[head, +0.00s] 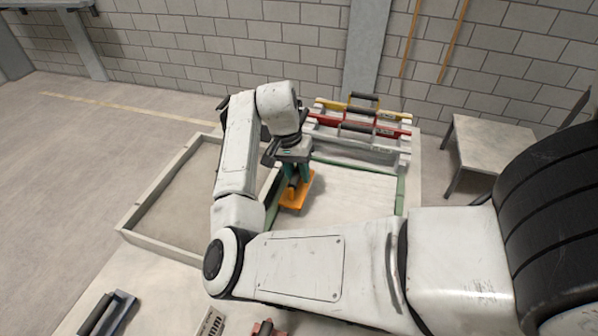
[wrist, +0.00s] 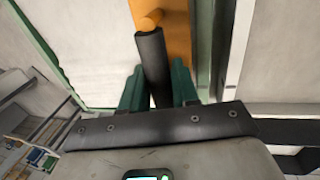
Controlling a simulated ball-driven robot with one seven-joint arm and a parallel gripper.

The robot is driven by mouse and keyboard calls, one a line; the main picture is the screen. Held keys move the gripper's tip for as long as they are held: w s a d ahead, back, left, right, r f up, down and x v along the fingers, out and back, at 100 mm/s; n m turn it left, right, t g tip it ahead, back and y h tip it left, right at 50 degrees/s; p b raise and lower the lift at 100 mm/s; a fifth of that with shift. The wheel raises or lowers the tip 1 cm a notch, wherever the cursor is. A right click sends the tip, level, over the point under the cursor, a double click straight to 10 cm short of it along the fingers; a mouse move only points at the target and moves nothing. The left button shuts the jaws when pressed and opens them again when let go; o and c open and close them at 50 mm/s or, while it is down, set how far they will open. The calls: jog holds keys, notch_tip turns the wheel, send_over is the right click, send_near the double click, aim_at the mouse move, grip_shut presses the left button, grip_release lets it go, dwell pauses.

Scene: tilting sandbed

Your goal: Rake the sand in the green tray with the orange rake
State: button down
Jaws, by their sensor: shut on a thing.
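The orange rake (head: 299,193) is in my gripper (head: 293,174), over the left part of the green tray (head: 400,194). In the wrist view, the green fingers of my gripper (wrist: 158,88) are shut on the black handle of the rake (wrist: 175,45). The rake's orange part extends beyond the handle, over or close to the pale sand. I cannot tell whether it touches the sand. The green tray's rim (wrist: 42,38) shows at the left in the wrist view. My arm hides the tray's front and part of its left side in the head view.
A grey-walled tray (head: 152,188) with sand lies to the left. A rack behind the green tray holds yellow (head: 350,108) and red (head: 385,131) tools with dark handles. A dark-handled tool (head: 107,314) lies at the front left. A small table (head: 488,143) stands right.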

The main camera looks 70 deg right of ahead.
jog(key=b+x, duration=0.2)
jog(key=x, duration=0.1)
jog(key=shift+w+f+b, duration=0.25)
jog(key=shift+w+b, duration=0.1)
jog(key=shift+s+f, duration=0.1)
jog(key=shift+s, duration=0.05)
jog(key=s, duration=0.7)
jog(key=s+d+p, duration=0.1)
jog(key=s, duration=0.7)
jog(key=s+p, duration=0.1)
jog(key=s, duration=0.6)
jog(key=shift+s+d+r, duration=0.2)
jog(key=shift+s+d, duration=0.1)
jog(key=shift+d, duration=0.1)
jog(key=s+p+v, duration=0.1)
jog(key=p+v, duration=0.5)
jog(key=shift+s+d+r, duration=0.1)
